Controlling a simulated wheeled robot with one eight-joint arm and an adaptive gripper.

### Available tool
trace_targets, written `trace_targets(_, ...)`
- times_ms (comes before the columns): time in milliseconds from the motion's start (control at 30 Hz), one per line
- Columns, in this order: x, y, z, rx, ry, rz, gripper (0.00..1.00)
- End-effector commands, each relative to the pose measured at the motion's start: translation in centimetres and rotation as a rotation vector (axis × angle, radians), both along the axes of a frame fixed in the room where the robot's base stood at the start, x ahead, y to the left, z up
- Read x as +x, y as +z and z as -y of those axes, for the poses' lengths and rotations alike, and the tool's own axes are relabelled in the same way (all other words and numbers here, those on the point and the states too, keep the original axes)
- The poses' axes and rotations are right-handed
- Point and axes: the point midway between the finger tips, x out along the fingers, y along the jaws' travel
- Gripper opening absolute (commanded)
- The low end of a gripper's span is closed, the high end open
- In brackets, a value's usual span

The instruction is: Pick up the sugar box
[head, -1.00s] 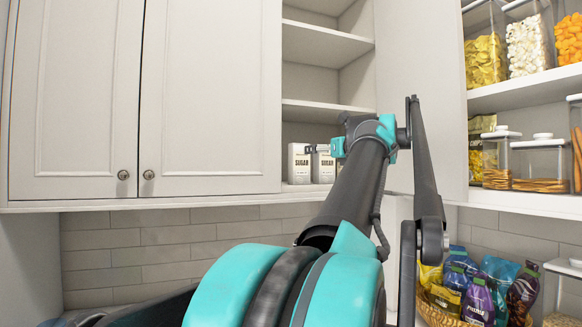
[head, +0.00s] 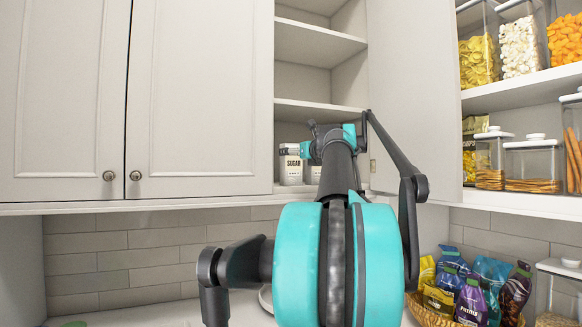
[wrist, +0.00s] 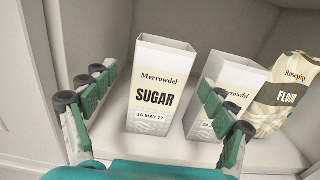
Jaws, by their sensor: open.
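A white sugar box (wrist: 158,90) with "Merrowdel SUGAR" on its front stands upright on the cabinet shelf. In the head view the sugar box (head: 291,166) shows at the left of the lowest cabinet opening. My gripper (wrist: 155,105) is open, with one finger row left of the box and the other to its right. The box stands between and beyond the fingertips. I cannot tell whether a finger touches it. A second similar white box (wrist: 222,92) stands just right of it, its front partly hidden by my right finger. In the head view my gripper (head: 312,150) mostly hides that box.
A flour bag (wrist: 284,95) stands right of the second box. Closed cabinet doors (head: 190,100) lie left of the opening, and an open door (head: 420,90) stands to its right. A basket of snack bags (head: 435,315) is at lower right.

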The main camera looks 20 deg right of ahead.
Motion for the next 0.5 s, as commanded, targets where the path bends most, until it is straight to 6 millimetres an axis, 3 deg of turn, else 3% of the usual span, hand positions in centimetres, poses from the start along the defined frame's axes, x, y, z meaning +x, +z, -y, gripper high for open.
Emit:
trace_targets(333,4.1,0.4,0.0,0.0,0.002,0.0,0.84)
trace_targets(500,5.2,0.4,0.0,0.0,0.001,0.0,0.84)
